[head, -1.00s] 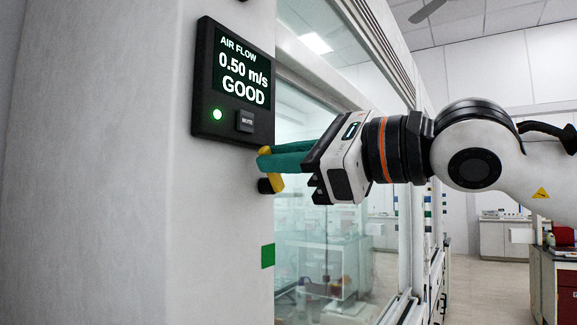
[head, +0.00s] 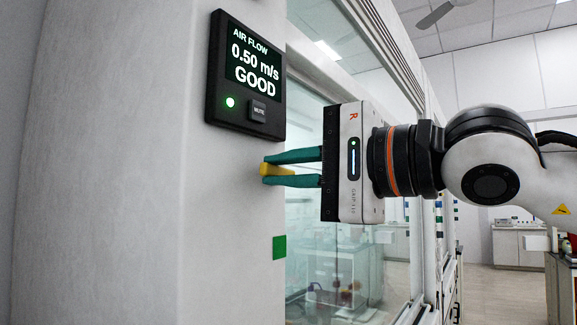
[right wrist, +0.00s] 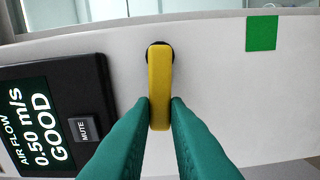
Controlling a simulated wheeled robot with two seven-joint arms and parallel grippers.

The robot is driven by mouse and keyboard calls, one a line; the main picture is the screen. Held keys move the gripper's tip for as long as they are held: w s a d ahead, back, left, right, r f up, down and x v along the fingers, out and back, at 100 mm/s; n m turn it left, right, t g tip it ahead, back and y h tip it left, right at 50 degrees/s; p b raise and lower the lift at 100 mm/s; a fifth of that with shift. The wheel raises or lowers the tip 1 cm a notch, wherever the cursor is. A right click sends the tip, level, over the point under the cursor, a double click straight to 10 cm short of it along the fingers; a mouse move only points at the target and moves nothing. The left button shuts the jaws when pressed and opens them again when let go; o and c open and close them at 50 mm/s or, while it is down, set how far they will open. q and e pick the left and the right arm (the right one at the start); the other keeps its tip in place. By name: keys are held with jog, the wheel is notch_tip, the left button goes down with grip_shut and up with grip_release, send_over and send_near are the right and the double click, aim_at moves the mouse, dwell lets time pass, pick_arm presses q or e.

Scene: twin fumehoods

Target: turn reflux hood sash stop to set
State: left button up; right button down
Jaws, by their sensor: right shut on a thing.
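The sash stop is a yellow lever (head: 277,170) on the pale post, below the air flow monitor. It lies about level in the head view. In the right wrist view the yellow lever (right wrist: 159,85) runs straight down from its dark round pivot (right wrist: 157,47), between my fingers. My right gripper (head: 271,170) is shut on the lever, with one teal finger above it and one below. The right wrist view shows the fingertips (right wrist: 160,112) on both sides of its free end. The pivot is hidden in the head view. My left gripper is out of view.
The air flow monitor (head: 247,77) reads 0.50 m/s GOOD, with a lit green light, just above the lever. A green square (head: 279,247) is on the post below. The hood's glass sash (head: 305,115) is close behind my right gripper.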

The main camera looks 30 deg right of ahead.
jog(key=shift+f+n, duration=0.25)
jog(key=shift+n, duration=0.25)
jog(key=c, duration=1.4)
grip_release()
jog(key=b+v, duration=0.2)
jog(key=v, duration=1)
